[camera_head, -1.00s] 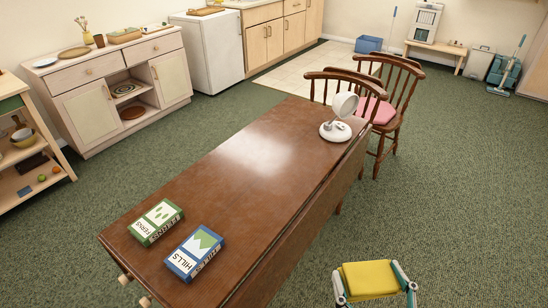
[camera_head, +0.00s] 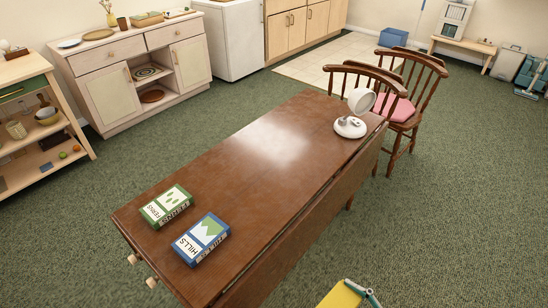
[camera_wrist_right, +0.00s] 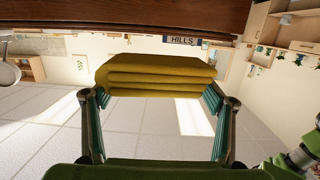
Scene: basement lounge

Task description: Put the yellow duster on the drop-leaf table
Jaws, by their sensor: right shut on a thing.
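The yellow duster (camera_head: 341,296) is a folded cloth at the bottom edge of the head view, partly cut off. It also shows in the right wrist view (camera_wrist_right: 160,75), folded in several layers. My right gripper (camera_wrist_right: 158,92) is shut on the duster, with one finger at each side. The brown drop-leaf table (camera_head: 240,165) stands in the middle of the head view. The duster is off the table, beyond its near right long side. The table's dark underside or edge (camera_wrist_right: 120,17) crosses the top of the wrist view. My left gripper is not in view.
A green box (camera_head: 167,206) and a blue "HILLS" box (camera_head: 202,240) lie at the table's near end. A white lamp (camera_head: 352,118) stands at its far end, beside wooden chairs (camera_head: 411,95). The middle of the tabletop is clear. Green carpet is open on the right.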

